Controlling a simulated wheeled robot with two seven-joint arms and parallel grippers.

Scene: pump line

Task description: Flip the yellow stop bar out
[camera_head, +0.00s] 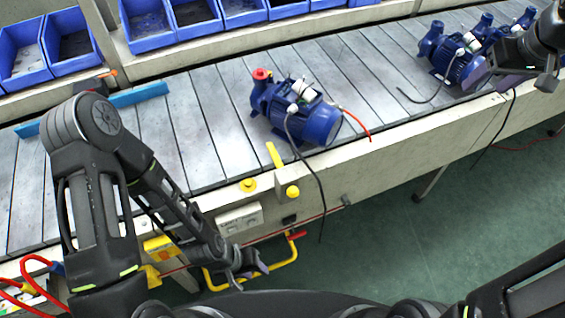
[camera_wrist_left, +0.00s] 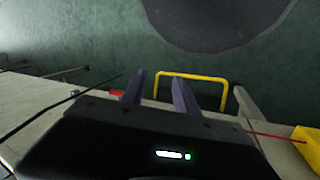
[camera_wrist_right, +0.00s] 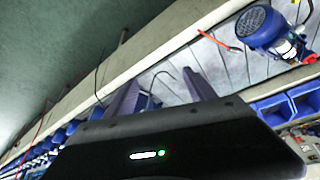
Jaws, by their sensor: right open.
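A yellow tubular bar (camera_head: 284,263) shaped like a U hangs at the conveyor's front side, low over the green floor, with a red part at its right end. It also shows in the left wrist view (camera_wrist_left: 190,76), beyond the fingers. A short flat yellow piece (camera_head: 274,155) stands at the belt's front edge; I cannot tell which is the stop bar. My left gripper (camera_head: 245,272) is beside the tubular bar, its two fingers (camera_wrist_left: 158,80) apart and empty. My right gripper (camera_head: 548,78) is open over the conveyor's right end, with empty fingers (camera_wrist_right: 163,75).
A blue pump (camera_head: 320,122) with a red cap and loose cables lies mid-belt. More blue pumps (camera_head: 455,66) stand at the right. Blue bins (camera_head: 145,22) line the back. Yellow buttons (camera_head: 248,185) sit on the front rail. The floor (camera_head: 430,240) at right is clear.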

